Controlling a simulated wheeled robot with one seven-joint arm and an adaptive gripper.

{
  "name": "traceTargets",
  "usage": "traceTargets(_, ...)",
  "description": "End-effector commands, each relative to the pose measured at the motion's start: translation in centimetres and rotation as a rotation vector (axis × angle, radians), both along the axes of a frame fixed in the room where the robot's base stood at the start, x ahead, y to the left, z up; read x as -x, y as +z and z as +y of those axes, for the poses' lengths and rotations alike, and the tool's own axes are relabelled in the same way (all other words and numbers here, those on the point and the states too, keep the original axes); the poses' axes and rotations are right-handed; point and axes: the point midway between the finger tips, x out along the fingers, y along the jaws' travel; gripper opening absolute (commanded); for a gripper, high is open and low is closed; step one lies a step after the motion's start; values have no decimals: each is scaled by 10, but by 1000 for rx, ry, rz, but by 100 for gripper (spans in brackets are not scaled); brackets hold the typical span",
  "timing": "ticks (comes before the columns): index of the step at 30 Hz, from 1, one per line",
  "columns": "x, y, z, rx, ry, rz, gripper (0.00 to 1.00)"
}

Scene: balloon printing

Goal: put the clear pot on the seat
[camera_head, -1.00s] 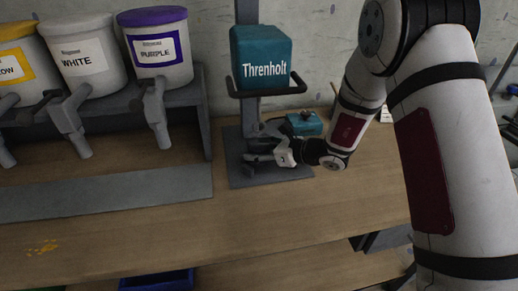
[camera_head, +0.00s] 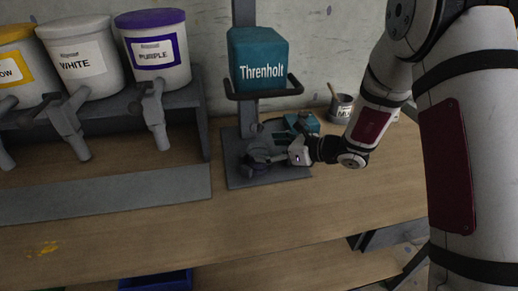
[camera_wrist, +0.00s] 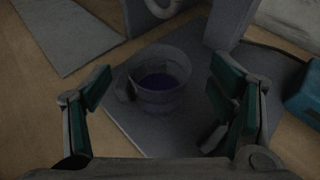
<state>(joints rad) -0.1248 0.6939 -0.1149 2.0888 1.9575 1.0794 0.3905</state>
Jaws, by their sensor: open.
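The clear pot (camera_wrist: 160,82) stands upright on the grey base plate (camera_wrist: 135,120) of the Threnholt stand, with dark purple contents inside. In the head view the pot (camera_head: 256,166) is small and dark on the same plate. I cannot tell a separate seat under it. My gripper (camera_head: 277,158) is to the pot's right in the head view. In the wrist view my gripper (camera_wrist: 162,100) is open, its fingers wide apart on either side of the pot, with gaps between.
The teal Threnholt box (camera_head: 262,62) sits above the plate on a post. A teal block (camera_head: 302,123) and a cup with a brush (camera_head: 341,108) are behind my gripper. White and purple paint tanks (camera_head: 155,50) with spouts stand left.

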Motion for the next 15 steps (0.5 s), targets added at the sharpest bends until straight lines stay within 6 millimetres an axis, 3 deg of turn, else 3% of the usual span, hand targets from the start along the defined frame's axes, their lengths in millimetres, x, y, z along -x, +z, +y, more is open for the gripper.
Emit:
traceTargets(6,20,17,-36,0,-2,0,77)
traceTargets(15,32,26,-56,1,1,1,77)
